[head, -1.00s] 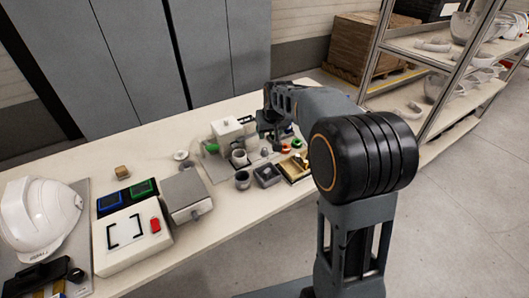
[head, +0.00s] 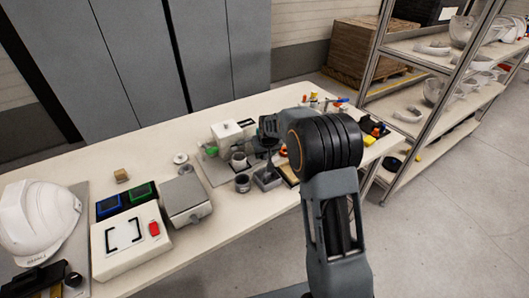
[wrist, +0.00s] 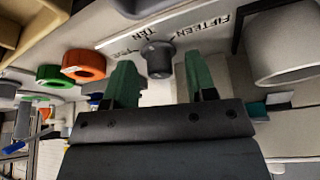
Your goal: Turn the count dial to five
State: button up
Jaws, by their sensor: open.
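The count dial is a small dark grey round knob (wrist: 157,57) on a pale plate (wrist: 115,38) in the wrist view. Dark lettering beside it reads FIFTEEN and TEN, with a third word partly blurred. A pointer mark on the knob is not clear. In the head view my arm hides the dial and most of the gripper.
In the wrist view, an orange ring (wrist: 83,65) and a green ring (wrist: 54,76) lie left of the fingers, and a grey cup (wrist: 285,45) stands close at right.

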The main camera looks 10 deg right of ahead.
jog(key=shift+c, duration=0.2)
jog(key=c, duration=0.9)
jog(key=shift+n+b, duration=0.3)
jog(key=shift+n, duration=0.1)
jog(key=n+y+b, duration=0.1)
jog(key=n, duration=0.1)
jog(key=n+y+b, duration=0.1)
jog(key=n+b, duration=0.1)
jog(key=shift+w+d+f+n+g+b, duration=0.1)
jog(key=shift+d+f+n+g+b, duration=0.05)
jog(key=shift+n+g+b, duration=0.2)
jog(key=n+g+y+b, duration=0.1)
jog(key=n, duration=0.2)
jog(key=shift+n, duration=0.25)
jog(key=shift+n+g+y+b, duration=0.35)
jog(key=shift+n+y+b, duration=0.05)
jog(key=shift+n, duration=1)
